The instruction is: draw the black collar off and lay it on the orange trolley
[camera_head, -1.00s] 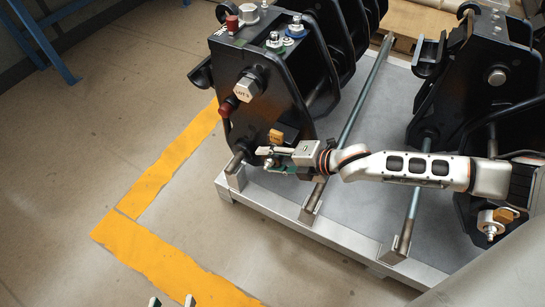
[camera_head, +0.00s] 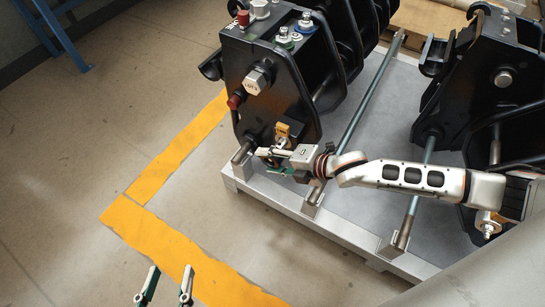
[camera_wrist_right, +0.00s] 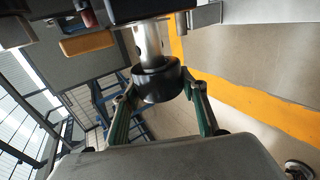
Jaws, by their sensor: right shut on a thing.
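The black collar (camera_wrist_right: 157,82) is a short dark ring at the near end of a bright silver pin (camera_wrist_right: 146,42). The pin comes out of the black quick coupler (camera_head: 270,95). My right gripper (camera_head: 268,154) is at the coupler's lower front. In the right wrist view its two fingers (camera_wrist_right: 156,100) are closed on either side of the collar. In the head view I cannot make out the collar at the fingers. My left gripper (camera_head: 169,287) is open and empty over the floor at the bottom edge. I see no orange trolley.
The coupler stands on a grey metal pallet (camera_head: 278,208) with long steel bars (camera_head: 372,95). An orange tab (camera_head: 283,130) sits just above my right gripper. A second black coupler (camera_head: 490,75) stands at the right.

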